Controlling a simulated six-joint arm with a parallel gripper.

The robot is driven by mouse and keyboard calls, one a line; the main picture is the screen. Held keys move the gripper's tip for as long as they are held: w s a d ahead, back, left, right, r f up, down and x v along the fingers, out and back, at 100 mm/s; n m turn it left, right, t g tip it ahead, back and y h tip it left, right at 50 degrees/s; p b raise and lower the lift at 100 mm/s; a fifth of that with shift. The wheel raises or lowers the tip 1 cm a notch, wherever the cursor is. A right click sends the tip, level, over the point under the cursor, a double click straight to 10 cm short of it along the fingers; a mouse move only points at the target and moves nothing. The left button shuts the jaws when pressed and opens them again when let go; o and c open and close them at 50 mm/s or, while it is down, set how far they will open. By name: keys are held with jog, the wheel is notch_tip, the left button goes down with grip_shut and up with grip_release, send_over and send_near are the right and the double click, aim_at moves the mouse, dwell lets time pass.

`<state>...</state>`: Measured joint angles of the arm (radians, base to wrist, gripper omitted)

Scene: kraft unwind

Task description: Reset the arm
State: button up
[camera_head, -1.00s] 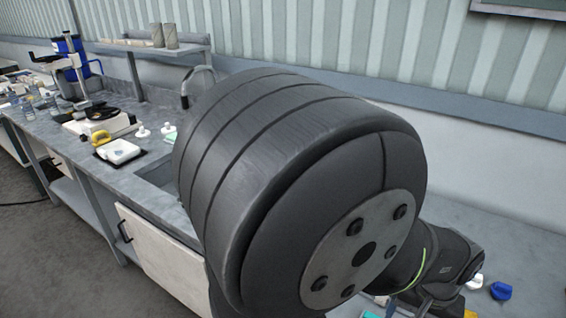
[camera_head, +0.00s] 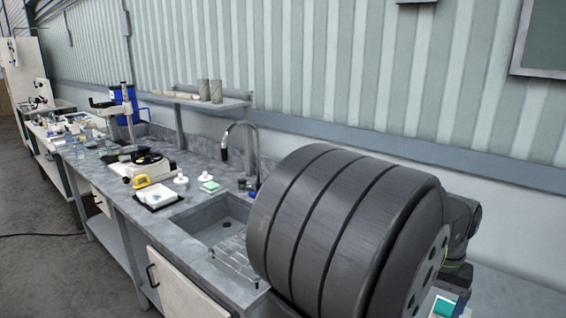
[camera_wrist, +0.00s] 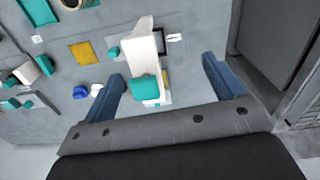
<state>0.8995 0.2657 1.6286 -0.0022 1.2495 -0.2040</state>
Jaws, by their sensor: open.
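My gripper (camera_wrist: 165,95) shows in the wrist view with its two blue fingers spread wide apart. It is open, and nothing is held between the fingertips. Below it, a white and teal device (camera_wrist: 143,60) stands on the grey bench (camera_wrist: 110,47), seen between and beyond the fingers. In the head view my dark arm fills the right side and hides part of the bench; the gripper itself is not visible there.
In the head view a sink (camera_head: 205,225) with a tap (camera_head: 241,150) lies left of my arm. The wrist view shows a yellow pad (camera_wrist: 86,53) and a blue item (camera_wrist: 80,92).

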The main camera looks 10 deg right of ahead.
jog(key=w+a+n, duration=0.1)
jog(key=w+a, duration=0.1)
jog(key=w, duration=0.8)
jog(key=shift+a+f+n, duration=0.3)
jog(key=shift+f+n, duration=0.05)
jog(key=shift+n, duration=0.05)
jog(key=shift+s, duration=0.1)
jog(key=shift+c, duration=0.2)
dwell(0.6)
